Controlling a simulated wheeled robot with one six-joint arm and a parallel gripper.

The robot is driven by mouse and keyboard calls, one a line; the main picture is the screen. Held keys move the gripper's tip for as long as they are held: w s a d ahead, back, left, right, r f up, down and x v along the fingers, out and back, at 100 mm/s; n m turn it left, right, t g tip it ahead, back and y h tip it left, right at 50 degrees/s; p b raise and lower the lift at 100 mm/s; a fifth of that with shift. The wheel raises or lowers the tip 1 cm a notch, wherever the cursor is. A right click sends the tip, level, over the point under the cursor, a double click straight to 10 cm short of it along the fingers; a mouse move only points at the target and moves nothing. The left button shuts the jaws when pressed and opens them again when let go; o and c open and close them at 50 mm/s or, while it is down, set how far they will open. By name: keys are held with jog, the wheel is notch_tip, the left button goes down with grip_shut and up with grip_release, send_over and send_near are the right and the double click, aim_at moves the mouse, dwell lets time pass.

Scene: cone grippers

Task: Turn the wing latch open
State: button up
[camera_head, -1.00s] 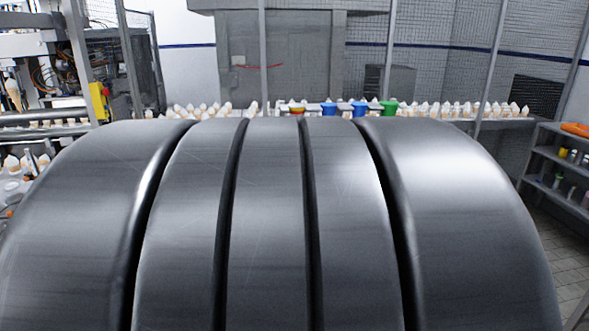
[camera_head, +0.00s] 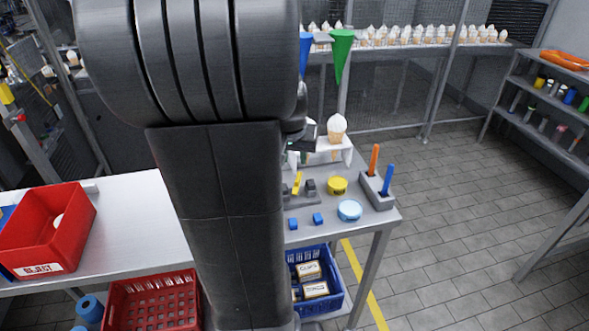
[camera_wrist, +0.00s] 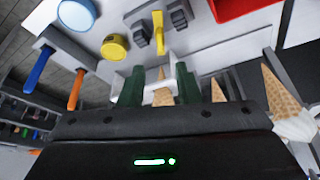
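The wing latch is a small yellow bar (camera_head: 297,183) on a grey base (camera_head: 284,196), on the white table's right part. In the wrist view the yellow bar (camera_wrist: 161,46) stands between two dark grey blocks, above and beyond my fingertips. My gripper (camera_wrist: 162,72) has its two green fingers apart and does not touch the bar. A cone (camera_wrist: 163,91) shows between the fingers in that view; I cannot tell its depth. In the head view my arm hides most of the gripper.
A white stand with an ice cream cone (camera_head: 337,129) is behind the latch. A yellow round tin (camera_head: 338,186), a light blue disc (camera_head: 349,210) and a grey holder with orange and blue sticks (camera_head: 377,190) are to the right. A red reject bin (camera_head: 40,235) is left.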

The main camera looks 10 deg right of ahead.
aim_at(297, 178)
jog(key=x, duration=1.1)
jog(key=shift+r, duration=0.1)
grip_shut()
